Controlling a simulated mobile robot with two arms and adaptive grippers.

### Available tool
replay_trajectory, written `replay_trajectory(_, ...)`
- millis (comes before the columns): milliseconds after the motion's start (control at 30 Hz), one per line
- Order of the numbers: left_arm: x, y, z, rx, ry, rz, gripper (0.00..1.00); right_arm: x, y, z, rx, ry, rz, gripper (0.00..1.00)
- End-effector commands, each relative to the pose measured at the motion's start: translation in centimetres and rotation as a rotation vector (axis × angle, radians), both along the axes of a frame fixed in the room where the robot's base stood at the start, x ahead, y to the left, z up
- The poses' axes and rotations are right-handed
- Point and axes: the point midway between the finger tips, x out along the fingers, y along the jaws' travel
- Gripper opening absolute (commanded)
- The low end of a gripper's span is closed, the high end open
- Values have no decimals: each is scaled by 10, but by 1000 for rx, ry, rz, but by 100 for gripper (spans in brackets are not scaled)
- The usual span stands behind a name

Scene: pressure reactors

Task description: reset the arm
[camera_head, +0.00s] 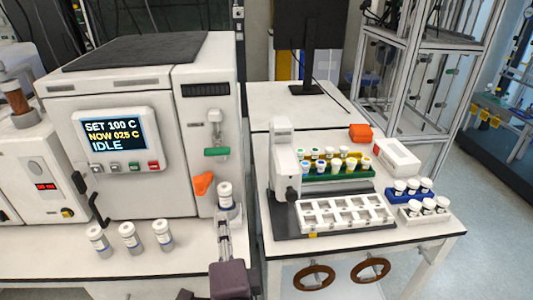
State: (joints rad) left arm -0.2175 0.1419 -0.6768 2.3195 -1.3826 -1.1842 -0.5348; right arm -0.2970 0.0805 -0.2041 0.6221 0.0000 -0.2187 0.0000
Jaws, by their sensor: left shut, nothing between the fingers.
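My left gripper (223,228) reaches up from the bottom centre, in front of the bench by the reactor's lower right corner. Its narrow fingers are shut with nothing held. A white-capped vessel (225,190) stands just beyond the fingertips in the picture; its lower part is partly hidden, and I cannot tell whether they touch. The dark wrist part is mine. My right gripper is not in view.
The reactor (187,140) reads "SET 100 C, NOW 025 C, IDLE". Several white-capped vessels (130,237) stand before it. A right-hand table (420,233) holds a white rack (345,211), a green vial rack (340,172) and a blue rack (402,197). A gap separates bench and table.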

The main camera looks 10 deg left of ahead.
Motion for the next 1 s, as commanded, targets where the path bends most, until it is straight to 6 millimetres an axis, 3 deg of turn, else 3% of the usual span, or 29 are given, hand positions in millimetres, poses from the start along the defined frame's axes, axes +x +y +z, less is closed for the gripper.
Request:
replay_trajectory(67, 0, 3, -5, -18, 11, 4, 0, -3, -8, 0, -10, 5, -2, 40)
replay_trajectory(167, -3, 13, -28, -107, 64, 21, 0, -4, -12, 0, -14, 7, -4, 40)
replay_trajectory(333, -29, 39, -113, -446, 248, 109, 0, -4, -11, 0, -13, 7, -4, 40)
replay_trajectory(400, -48, 45, -149, -610, 332, 164, 0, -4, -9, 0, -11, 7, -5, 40)
replay_trajectory(533, -89, 44, -201, -879, 467, 270, 0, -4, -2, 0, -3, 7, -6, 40)
replay_trajectory(700, -135, 32, -236, -1134, 595, 386, 0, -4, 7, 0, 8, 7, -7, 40)
replay_trajectory(933, -188, 11, -257, -1390, 733, 520, 0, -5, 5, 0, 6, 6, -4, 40)
replay_trajectory(1000, -181, 9, -280, -1381, 741, 524, 0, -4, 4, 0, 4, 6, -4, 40)
